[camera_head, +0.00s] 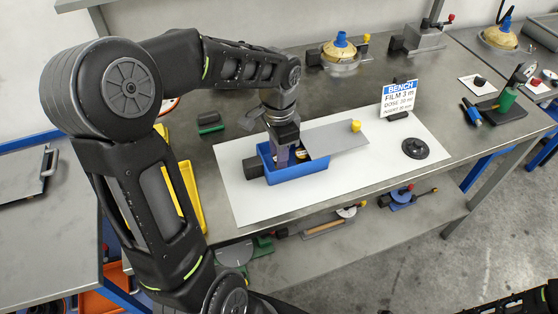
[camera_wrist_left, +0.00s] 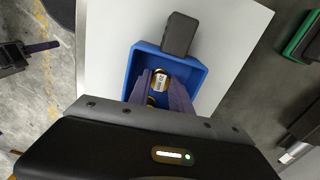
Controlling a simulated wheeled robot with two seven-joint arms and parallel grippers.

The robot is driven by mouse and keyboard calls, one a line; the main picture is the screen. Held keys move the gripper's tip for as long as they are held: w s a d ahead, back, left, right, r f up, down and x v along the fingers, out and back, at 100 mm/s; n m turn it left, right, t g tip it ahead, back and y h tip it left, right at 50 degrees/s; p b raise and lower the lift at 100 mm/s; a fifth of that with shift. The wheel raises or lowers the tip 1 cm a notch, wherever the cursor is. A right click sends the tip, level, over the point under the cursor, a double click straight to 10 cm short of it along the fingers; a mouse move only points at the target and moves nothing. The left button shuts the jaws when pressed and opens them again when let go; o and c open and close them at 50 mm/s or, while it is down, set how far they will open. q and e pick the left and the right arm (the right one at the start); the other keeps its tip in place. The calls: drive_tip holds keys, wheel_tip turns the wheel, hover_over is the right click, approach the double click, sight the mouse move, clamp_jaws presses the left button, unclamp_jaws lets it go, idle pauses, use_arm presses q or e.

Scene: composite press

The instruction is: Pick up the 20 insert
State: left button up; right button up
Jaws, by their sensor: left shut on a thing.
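The blue tray (camera_head: 297,173) sits on the white mat on the bench. It also shows in the left wrist view (camera_wrist_left: 197,72). My left gripper (camera_head: 284,157) reaches down into it. In the left wrist view its purple fingers (camera_wrist_left: 160,84) are closed on a small brass insert with a white label (camera_wrist_left: 158,79); the label seems to read 20. A second brass piece (camera_wrist_left: 151,101) shows between the fingers, partly hidden by the gripper body. A brass piece (camera_head: 302,154) also shows in the tray in the head view. My right gripper is out of view.
A grey plate with a yellow knob (camera_head: 336,138) lies at the tray's right rear. A black block (camera_head: 252,163) stands against the tray's left end. A bench sign (camera_head: 398,98) and black disc (camera_head: 415,148) are to the right. The mat's front right is clear.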

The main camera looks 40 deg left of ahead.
use_arm(q)
clamp_jaws()
drive_tip(key=shift+r+p, duration=2.8)
drive_tip(key=shift+r, duration=0.75)
drive_tip(key=shift+w+d+f, duration=0.1)
